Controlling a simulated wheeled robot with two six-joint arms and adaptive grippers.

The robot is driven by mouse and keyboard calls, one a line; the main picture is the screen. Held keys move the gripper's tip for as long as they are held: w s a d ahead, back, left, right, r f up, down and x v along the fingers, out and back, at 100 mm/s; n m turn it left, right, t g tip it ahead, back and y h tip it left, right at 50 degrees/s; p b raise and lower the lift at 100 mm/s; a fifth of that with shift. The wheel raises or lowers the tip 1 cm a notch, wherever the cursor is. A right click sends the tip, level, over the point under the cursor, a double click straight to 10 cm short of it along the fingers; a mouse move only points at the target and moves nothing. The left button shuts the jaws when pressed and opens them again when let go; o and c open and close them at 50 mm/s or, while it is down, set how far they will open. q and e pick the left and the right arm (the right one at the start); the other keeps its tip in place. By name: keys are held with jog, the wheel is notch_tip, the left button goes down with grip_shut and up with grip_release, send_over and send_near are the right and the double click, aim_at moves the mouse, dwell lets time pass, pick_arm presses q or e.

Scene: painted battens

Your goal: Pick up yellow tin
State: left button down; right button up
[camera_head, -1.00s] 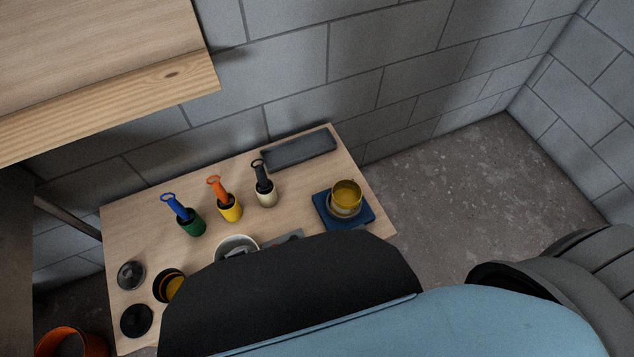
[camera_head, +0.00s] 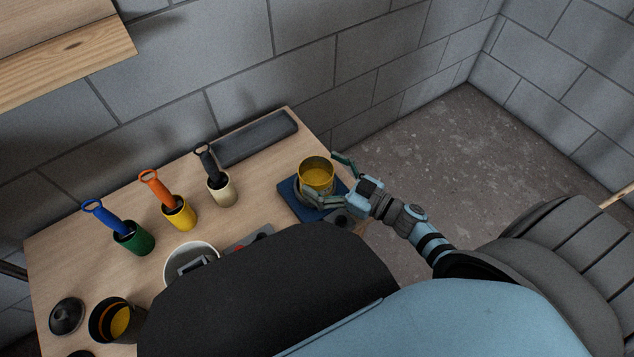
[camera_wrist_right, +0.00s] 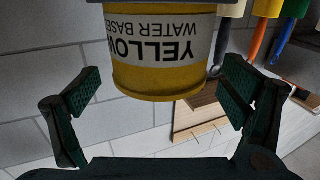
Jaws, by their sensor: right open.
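The yellow tin (camera_head: 316,172) stands on a blue square base (camera_head: 290,193) near the right edge of the table, its open top showing yellow inside. In the right wrist view the tin (camera_wrist_right: 158,78) appears upside down, with a white label reading YELLOW WATER BASE. My right gripper (camera_head: 332,180) is at the tin, with one finger on its near side and one on its far right side. In the right wrist view my right gripper (camera_wrist_right: 165,95) is open, its pads on either side of the tin with gaps showing. My left gripper is not in view.
Green (camera_head: 133,238), yellow (camera_head: 180,213) and cream (camera_head: 221,191) pots with handled tools stand to the left. A white tub (camera_head: 190,265), a dark pot (camera_head: 112,318) and a black lid (camera_head: 67,315) are nearer. A dark grey slab (camera_head: 255,138) lies behind. Floor is clear to the right.

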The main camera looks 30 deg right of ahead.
jog(key=shift+x, duration=1.05)
jog(key=c, duration=1.6)
jog(key=shift+c, duration=0.4)
